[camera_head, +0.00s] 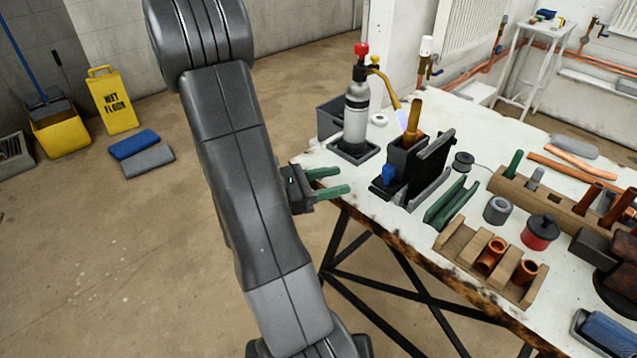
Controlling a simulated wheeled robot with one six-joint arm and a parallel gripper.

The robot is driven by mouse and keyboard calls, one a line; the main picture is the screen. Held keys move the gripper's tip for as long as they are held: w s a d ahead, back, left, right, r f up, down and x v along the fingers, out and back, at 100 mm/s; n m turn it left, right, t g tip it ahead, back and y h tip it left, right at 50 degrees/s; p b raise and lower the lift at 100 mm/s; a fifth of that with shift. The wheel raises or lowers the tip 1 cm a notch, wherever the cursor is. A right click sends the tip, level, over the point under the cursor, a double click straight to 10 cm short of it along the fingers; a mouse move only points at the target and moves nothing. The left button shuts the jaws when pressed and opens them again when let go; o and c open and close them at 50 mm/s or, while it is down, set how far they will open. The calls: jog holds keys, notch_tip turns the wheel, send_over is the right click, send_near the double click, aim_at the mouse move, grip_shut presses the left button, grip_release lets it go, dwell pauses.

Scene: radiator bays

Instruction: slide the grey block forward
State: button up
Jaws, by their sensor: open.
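My gripper (344,179) is at the near left edge of the workbench (380,222). Its two green fingers are apart, point right, and hold nothing. It is left of a black stand with a blue part (389,174), with a gap between them. A flat grey block (148,161) lies on the floor at the left, beside a flat blue block (134,144), well away from my gripper. A grey rounded piece (575,147) lies at the back of the bench. I cannot tell for sure which grey thing the task means.
A gas torch bottle (356,115) stands in a dark tray behind my gripper. Green strips (451,203), a wooden rack with copper pieces (462,245) and a red tin (540,233) crowd the bench. A yellow sign (112,100) stands left. The floor between is clear.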

aim_at(383, 171)
jog(key=shift+v, duration=1.55)
jog(key=shift+x, duration=6.6)
jog(key=shift+a, duration=0.1)
